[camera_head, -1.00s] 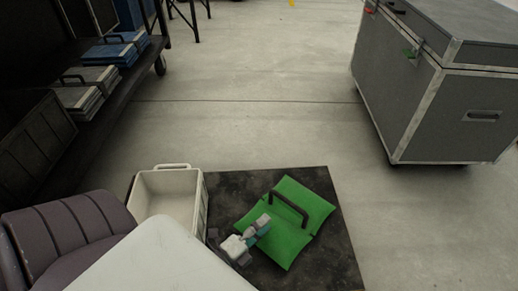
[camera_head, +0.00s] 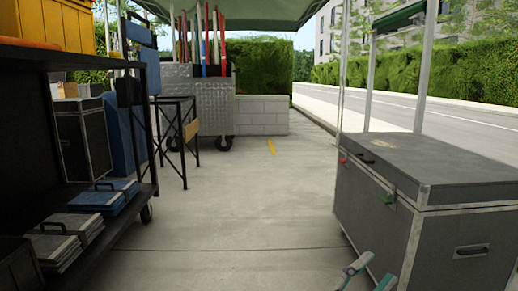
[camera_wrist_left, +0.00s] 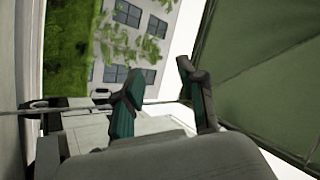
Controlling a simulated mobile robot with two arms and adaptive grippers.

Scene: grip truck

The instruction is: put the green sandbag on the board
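The green sandbag and the dark board are not in either view now. My left gripper (camera_head: 371,272) shows at the bottom edge of the head view, in front of the grey case. Its teal fingers stand apart. In the left wrist view the gripper (camera_wrist_left: 160,80) is open, with nothing between its fingers. My right gripper is out of view.
A large grey case (camera_head: 385,215) stands at the right. A dark shelf rack with blue bags (camera_head: 100,196) and grey bags (camera_head: 62,240) stands at the left. A metal cart (camera_head: 208,105) is at the back. The concrete floor (camera_head: 240,205) between is clear.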

